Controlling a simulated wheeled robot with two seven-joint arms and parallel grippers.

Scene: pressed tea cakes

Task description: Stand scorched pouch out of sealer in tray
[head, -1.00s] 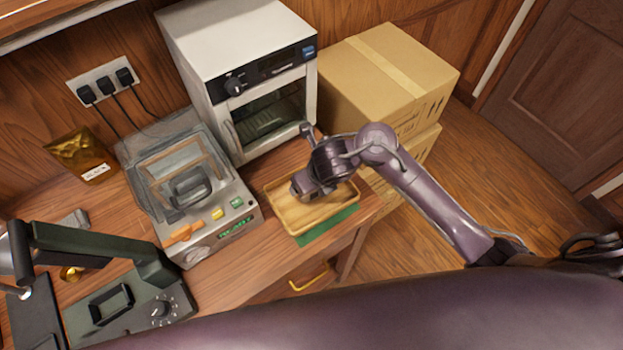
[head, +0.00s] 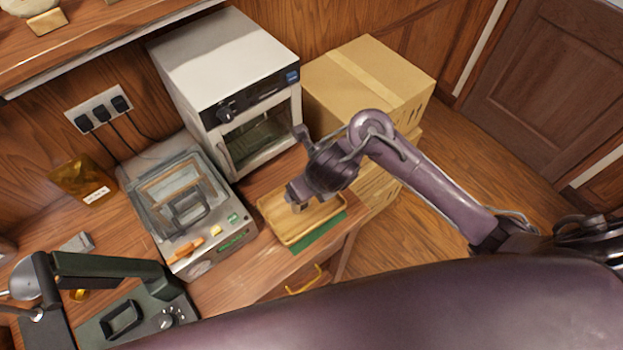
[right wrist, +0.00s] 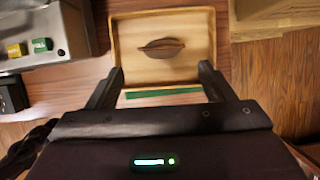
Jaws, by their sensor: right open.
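The wooden tray (head: 325,222) sits on the counter's right end; in the right wrist view its rim (right wrist: 118,45) surrounds a brown, lens-shaped item (right wrist: 160,48), apparently the pouch seen from above and standing on edge. Scorch marks cannot be made out. My right gripper (head: 297,197) is above the tray and hides the pouch in the head view. In the right wrist view the gripper (right wrist: 162,82) is open, its fingers apart and the pouch beyond their tips, not gripped. The sealer (head: 185,205) has its clear lid down, left of the tray. My left gripper is out of view.
A green mat (head: 320,236) shows under the tray's front edge. A white oven (head: 235,90) stands behind the tray, with cardboard boxes (head: 370,80) to the right. A gold labelled pouch (head: 80,180) stands by the wall. A dark green device (head: 135,312) is at front left.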

